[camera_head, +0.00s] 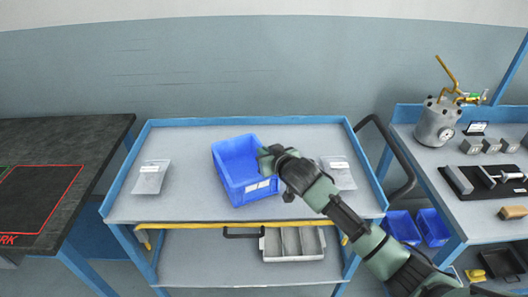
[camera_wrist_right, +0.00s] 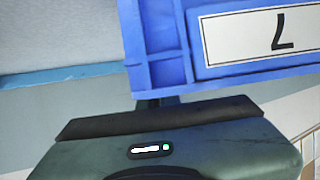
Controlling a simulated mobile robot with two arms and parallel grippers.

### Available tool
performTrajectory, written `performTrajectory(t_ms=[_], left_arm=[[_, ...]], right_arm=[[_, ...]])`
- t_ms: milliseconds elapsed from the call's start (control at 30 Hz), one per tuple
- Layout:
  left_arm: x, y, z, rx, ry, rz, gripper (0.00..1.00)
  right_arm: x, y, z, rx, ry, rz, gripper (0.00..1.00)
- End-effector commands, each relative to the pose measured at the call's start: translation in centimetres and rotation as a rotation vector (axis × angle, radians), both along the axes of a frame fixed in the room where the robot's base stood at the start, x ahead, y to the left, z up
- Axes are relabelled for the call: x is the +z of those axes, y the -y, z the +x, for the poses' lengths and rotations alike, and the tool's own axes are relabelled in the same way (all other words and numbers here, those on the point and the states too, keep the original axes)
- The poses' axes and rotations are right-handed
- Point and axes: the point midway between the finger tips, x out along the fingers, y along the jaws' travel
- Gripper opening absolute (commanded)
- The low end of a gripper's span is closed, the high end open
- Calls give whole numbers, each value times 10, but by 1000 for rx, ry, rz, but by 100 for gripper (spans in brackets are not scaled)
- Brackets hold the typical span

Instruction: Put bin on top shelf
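A blue bin (camera_head: 233,178) with a white label on its front sits turned at an angle over the cart's top shelf (camera_head: 200,208). Whether it touches the surface is hard to tell. My right gripper (camera_head: 266,157) reaches in from the lower right and is at the bin's right rim. In the right wrist view the bin (camera_wrist_right: 165,45) is very close, with its white label (camera_wrist_right: 262,32) showing one dark character; the fingers are mostly hidden behind it, so their closure does not show. My left gripper is not in view.
Clear bags lie on the top shelf at left (camera_head: 151,177) and right (camera_head: 338,172). A grey divided tray (camera_head: 292,244) is on the lower shelf. A dark workbench (camera_head: 85,140) stands left; a bench with a metal pot (camera_head: 436,122) and parts stands right, blue bins (camera_head: 403,227) below.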

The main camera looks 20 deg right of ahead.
Motion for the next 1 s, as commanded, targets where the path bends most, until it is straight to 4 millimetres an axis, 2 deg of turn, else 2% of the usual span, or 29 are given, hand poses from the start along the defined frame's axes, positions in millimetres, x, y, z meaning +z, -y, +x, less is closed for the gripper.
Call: performTrajectory(t_ms=[267, 367, 400, 767, 867, 1000], left_arm=[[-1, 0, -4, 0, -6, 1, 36], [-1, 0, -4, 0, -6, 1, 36], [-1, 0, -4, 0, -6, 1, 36], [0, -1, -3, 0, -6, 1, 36], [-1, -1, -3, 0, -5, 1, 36], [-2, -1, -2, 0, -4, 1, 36]], right_arm=[[0, 0, 0, 1, 3, 2, 0], [-1, 0, 0, 0, 1, 1, 23], [-1, 0, 0, 0, 1, 1, 25], [2, 0, -2, 1, 1, 0, 25], [5, 1, -10, 1, 2, 1, 25], [13, 3, -32, 1, 2, 0, 25]])
